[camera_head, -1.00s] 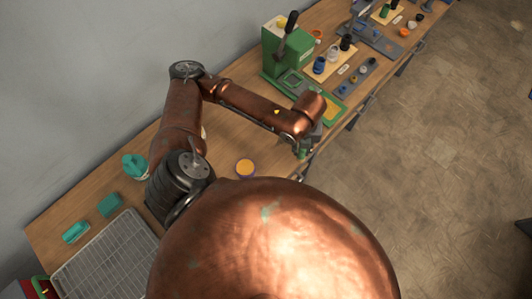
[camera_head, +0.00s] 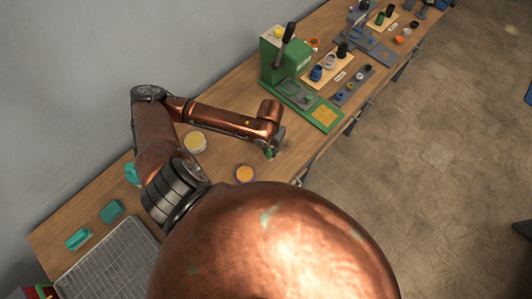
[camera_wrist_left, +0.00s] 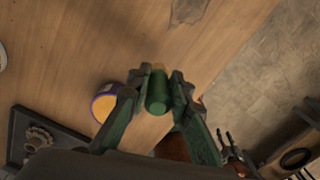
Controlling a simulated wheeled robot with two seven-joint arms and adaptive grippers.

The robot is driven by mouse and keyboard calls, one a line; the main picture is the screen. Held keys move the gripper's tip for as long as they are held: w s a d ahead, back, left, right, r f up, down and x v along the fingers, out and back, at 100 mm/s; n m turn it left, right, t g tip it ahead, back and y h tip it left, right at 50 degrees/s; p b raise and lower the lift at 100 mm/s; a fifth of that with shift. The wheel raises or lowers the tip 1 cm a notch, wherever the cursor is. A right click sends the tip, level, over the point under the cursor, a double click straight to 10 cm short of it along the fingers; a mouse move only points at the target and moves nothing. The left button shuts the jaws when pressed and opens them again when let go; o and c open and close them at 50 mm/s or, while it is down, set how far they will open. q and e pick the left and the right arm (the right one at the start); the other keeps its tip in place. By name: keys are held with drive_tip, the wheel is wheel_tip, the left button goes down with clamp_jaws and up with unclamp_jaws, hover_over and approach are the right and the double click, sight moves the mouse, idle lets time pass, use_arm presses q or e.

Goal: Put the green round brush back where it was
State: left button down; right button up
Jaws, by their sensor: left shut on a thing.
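The brush (camera_head: 268,155) shows only as a small green bit below the fingers in the head view. A round pot with a yellow-orange top and purple rim (camera_head: 245,174) stands close by; it also shows in the left wrist view (camera_wrist_left: 102,106). Dark prongs at the lower right of the wrist view may be my right gripper; their state is unclear.
The green press (camera_head: 290,60) with a lever and green base plate stands further along the table. Beyond it are boards with small parts. A pale round jar (camera_head: 195,142), teal pieces (camera_head: 112,211) and a wire rack (camera_head: 112,262) lie to the left.

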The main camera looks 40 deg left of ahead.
use_arm(q)
drive_tip(key=shift+s+a+f, duration=0.1)
drive_tip(key=shift+a+f, duration=0.55)
drive_tip(key=shift+f, duration=0.15)
drive_tip(key=shift+a+f+p, duration=0.15)
drive_tip(key=shift+f, duration=0.75)
drive_tip(key=shift+a+f+p, duration=0.1)
drive_tip(key=shift+f+p, duration=0.05)
drive_tip(key=shift+f, duration=0.75)
drive_tip(key=c, duration=1.7)
unclamp_jaws()
drive_tip(key=shift+f, duration=0.1)
drive_tip(key=shift+c, duration=0.2)
wheel_tip(320, 180, up, 12)
drive_tip(key=shift+s, duration=0.15)
